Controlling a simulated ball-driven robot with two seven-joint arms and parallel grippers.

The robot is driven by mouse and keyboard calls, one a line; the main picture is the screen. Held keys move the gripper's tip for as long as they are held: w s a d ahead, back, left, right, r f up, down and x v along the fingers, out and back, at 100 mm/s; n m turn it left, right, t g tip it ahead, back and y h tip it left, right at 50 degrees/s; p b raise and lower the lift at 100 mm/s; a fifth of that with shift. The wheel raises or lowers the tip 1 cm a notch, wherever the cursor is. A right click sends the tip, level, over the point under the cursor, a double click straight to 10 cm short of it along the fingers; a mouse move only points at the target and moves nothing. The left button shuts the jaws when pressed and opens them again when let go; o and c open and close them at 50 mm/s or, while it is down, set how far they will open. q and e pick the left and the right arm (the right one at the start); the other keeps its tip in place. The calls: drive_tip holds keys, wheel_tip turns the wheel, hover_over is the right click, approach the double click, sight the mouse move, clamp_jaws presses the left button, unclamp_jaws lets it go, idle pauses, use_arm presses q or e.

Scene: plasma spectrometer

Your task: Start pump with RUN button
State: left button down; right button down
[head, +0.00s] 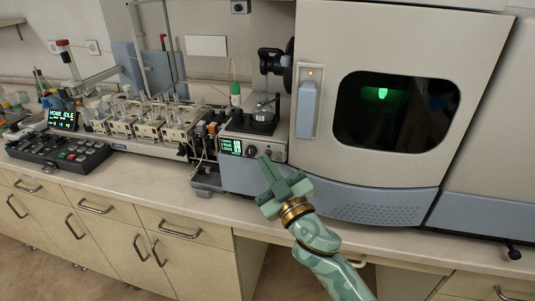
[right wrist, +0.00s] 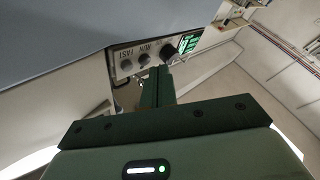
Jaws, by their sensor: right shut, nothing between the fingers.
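The pump's front panel (head: 265,151) is below the small platform, left of the big white cabinet. It has a lit green display (head: 231,146) and a dark knob (head: 251,151). In the right wrist view the knob (right wrist: 168,51) sits between the display (right wrist: 188,43) and two small round buttons. The RUN button (right wrist: 144,60) is next to the knob, and the FAST button (right wrist: 125,66) is farther left. My right gripper (head: 269,168) is shut and empty, its fingertips (right wrist: 158,75) pointing at the panel near the RUN button. I cannot tell whether they touch. My left gripper is out of view.
The white cabinet (head: 330,45) with a dark window stands right of the pump. Tubing and a row of modules (head: 150,122) stand to the left, with a black control box (head: 58,152) beyond. The bench's front strip (head: 150,180) is mostly clear.

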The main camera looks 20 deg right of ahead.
idle(0.4)
drive_tip(key=shift+w+d, duration=0.25)
drive_tip(key=shift+w, duration=0.25)
idle(0.3)
drive_tip(key=shift+s+a+p, duration=0.25)
drive_tip(key=shift+s+p, duration=0.05)
drive_tip(key=shift+s, duration=0.2)
drive_tip(key=s+a, duration=0.3)
drive_tip(key=s, duration=0.2)
drive_tip(key=shift+a+p, duration=0.2)
drive_tip(key=shift+p, duration=0.15)
idle(1.1)
